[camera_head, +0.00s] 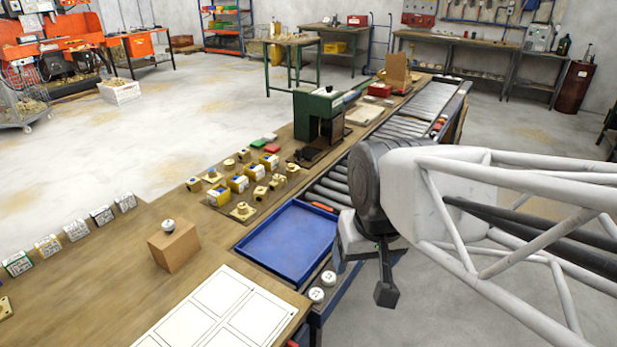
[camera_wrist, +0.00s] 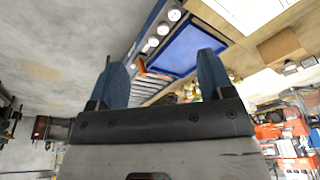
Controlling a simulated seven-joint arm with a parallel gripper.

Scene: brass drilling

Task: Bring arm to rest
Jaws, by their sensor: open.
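My gripper (camera_head: 362,274) hangs at the end of my white lattice arm, in front of and to the right of the blue tray in the head view. Its two fingers stand wide apart with nothing between them. In the wrist view my gripper (camera_wrist: 162,75) shows two blue-grey fingers, apart and empty. The blue tray (camera_head: 287,243) is empty and lies by the bench edge next to the rollers. It also shows beyond the fingers in the wrist view (camera_wrist: 187,48). My gripper appears apart from the tray and bench.
The wooden bench (camera_head: 110,240) carries a cardboard-coloured box (camera_head: 174,246), a white sheet (camera_head: 222,312), several brass parts and a green machine (camera_head: 318,117). A roller conveyor (camera_head: 345,176) runs along its right side. White round buttons (camera_head: 316,294) sit near the tray. Open floor lies to the right.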

